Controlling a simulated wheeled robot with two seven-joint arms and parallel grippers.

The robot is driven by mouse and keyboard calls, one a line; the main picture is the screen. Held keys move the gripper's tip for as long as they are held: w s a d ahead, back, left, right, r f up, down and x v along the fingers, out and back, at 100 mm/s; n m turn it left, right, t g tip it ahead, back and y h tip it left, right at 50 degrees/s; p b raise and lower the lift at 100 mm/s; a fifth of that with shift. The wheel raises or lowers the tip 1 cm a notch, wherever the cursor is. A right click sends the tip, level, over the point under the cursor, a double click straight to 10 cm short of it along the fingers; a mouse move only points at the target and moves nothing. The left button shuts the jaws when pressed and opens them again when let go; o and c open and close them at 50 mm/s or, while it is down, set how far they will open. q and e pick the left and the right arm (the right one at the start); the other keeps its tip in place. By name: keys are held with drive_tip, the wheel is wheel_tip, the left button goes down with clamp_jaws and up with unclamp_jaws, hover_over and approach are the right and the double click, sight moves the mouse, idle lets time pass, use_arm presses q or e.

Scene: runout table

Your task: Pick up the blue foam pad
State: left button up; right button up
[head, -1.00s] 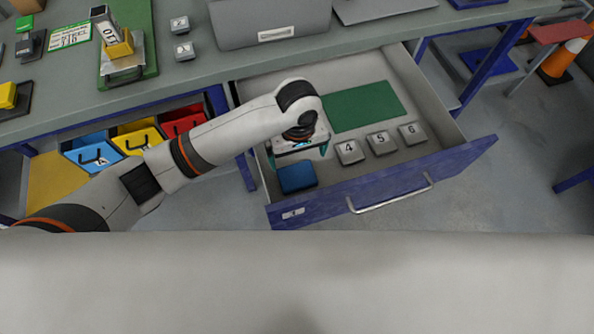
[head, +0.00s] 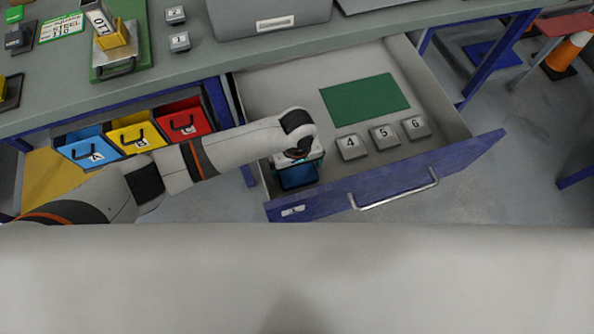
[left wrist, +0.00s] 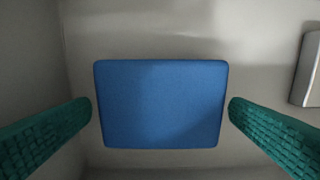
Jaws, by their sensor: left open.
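The blue foam pad (head: 298,179) lies flat on the drawer floor near the drawer's front left corner. In the left wrist view the whole pad (left wrist: 160,104) shows between the two green ridged fingers. My left gripper (left wrist: 160,112) is open, with one finger on each side of the pad and a small gap at each side. In the head view my left gripper (head: 297,170) is over the pad and hides its far part. My right gripper is not in view.
The open drawer (head: 450,160) has a blue front. Inside are blocks marked 4 (head: 351,147), 5 (head: 384,137) and 6 (head: 416,128), and a green mat (head: 364,99). The drawer's left wall is close to my left gripper. Coloured bins (head: 137,133) hang under the table to the left.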

use_arm(q)
drive_tip(key=shift+f, duration=0.75)
drive_tip(key=c, duration=0.7)
